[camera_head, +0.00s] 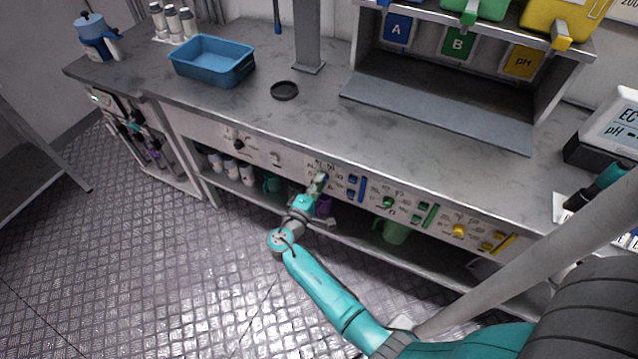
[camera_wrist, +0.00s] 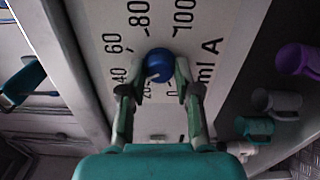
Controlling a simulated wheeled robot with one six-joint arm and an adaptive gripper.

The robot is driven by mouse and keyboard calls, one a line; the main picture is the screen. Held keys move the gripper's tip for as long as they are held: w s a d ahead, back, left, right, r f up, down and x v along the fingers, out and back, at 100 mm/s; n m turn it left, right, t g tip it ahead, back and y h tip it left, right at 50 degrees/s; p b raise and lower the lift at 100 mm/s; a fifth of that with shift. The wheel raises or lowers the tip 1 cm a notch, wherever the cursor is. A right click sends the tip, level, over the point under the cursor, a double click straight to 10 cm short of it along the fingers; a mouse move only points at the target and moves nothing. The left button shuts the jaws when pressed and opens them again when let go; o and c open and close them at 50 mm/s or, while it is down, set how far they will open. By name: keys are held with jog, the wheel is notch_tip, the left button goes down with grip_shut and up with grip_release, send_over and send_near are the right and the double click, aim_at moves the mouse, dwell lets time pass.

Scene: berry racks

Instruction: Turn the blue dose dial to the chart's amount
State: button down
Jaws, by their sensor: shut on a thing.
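The blue dose dial (camera_wrist: 159,62) shows in the wrist view on a white panel. A scale from 0 to 100, marked "ml A", runs around it. A pale mark on the dial's lower-left face seems to point towards the 20 side, but I cannot read it exactly. My gripper (camera_wrist: 157,80) is shut on the dial, one finger on each side. In the head view my gripper (camera_head: 319,181) reaches the front panel and hides the dial. No dose chart can be read in these views.
Green (camera_head: 389,202) and yellow (camera_head: 459,230) dials sit further right on the panel. A shelf with bottles and cups runs beneath. The bench top holds a blue tray (camera_head: 243,73), a black ring (camera_head: 284,90) and an EC/pH meter (camera_head: 612,128).

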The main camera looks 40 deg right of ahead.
jog(key=shift+m, duration=0.4)
jog(key=c, duration=0.8)
grip_release()
jog(key=shift+a, duration=0.1)
jog(key=v, duration=1.2)
